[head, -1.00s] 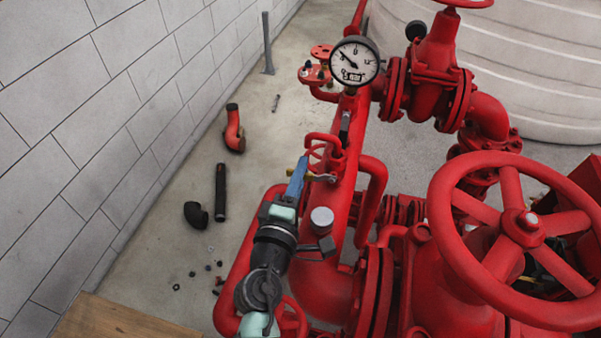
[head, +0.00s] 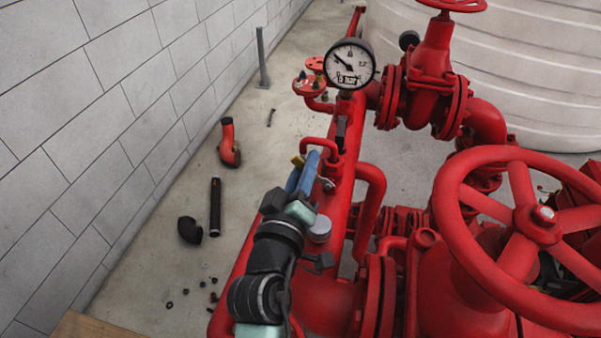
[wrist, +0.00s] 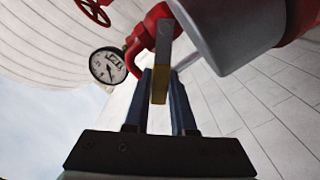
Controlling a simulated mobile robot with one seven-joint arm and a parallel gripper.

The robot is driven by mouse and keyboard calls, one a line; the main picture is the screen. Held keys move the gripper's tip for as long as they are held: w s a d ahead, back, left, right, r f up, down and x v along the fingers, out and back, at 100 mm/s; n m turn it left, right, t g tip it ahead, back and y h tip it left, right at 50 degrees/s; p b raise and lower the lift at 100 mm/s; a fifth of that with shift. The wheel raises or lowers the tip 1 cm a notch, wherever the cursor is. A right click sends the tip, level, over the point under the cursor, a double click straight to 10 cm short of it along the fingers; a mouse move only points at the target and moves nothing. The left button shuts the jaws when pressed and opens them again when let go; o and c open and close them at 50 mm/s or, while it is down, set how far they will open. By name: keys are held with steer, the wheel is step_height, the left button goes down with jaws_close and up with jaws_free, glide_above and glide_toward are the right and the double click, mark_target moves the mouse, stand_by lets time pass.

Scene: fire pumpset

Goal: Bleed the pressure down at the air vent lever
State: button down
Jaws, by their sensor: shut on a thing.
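The air vent lever shows in the wrist view as a flat grey metal bar with a yellow end (wrist: 160,85). My gripper (wrist: 161,74) has its two blue fingers shut on this lever, one on each side. In the head view my gripper (head: 306,161) reaches over the red pipe (head: 340,185), and the yellow lever tip (head: 297,161) shows beside the blue fingers. The rest of the lever and its pivot are largely hidden there. The pressure gauge (head: 350,65) stands beyond, its needle pointing to the upper left.
A large red handwheel (head: 455,235) and flanged valves fill the right side. A red pipe loop (head: 370,205) stands close to the right of my gripper. Loose fittings, including a black pipe (head: 215,207), lie on the floor at left. A block wall (head: 90,110) bounds the left.

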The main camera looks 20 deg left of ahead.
steer(key=shift+d+r+m+b, duration=0.25)
steer(key=shift+d+m+b, duration=0.1)
steer(key=shift+m, duration=0.55)
steer(key=c, duration=0.7)
jaws_free()
steer(key=shift+c, duration=0.2)
steer(key=shift+s, duration=0.1)
steer(key=s+b, duration=0.3)
steer(key=s, duration=0.9)
steer(key=shift+s+b, duration=0.35)
steer(key=shift+s, duration=0.05)
